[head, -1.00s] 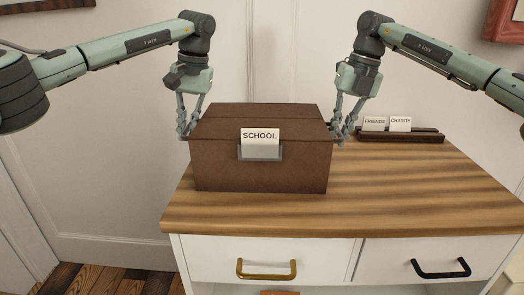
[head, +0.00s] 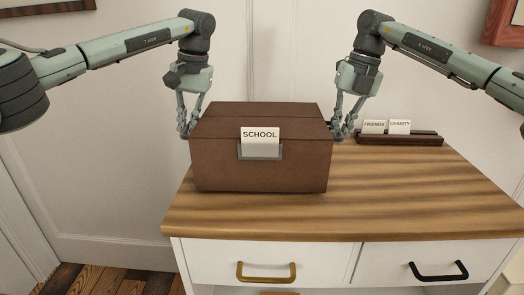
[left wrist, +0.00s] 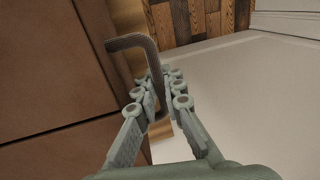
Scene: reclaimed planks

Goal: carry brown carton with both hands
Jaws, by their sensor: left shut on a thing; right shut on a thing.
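The brown carton (head: 260,173) stands on the left part of the wooden cabinet top in the head view. A white card reading SCHOOL sits in a holder on its front. My left gripper (head: 184,134) is at the carton's left side. In the left wrist view, its fingers (left wrist: 160,105) are shut on a dark handle (left wrist: 133,42) on the side of the carton (left wrist: 52,75). My right gripper (head: 342,135) is at the carton's right side, shut on a part there that the carton and fingers mostly hide.
The cabinet top (head: 420,200) is clear to the right of the carton. A dark card rack (head: 400,139) with cards reading FRIENDS and CHARITY stands at its back right. A white panelled wall is close behind. The cabinet's left edge is near the carton.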

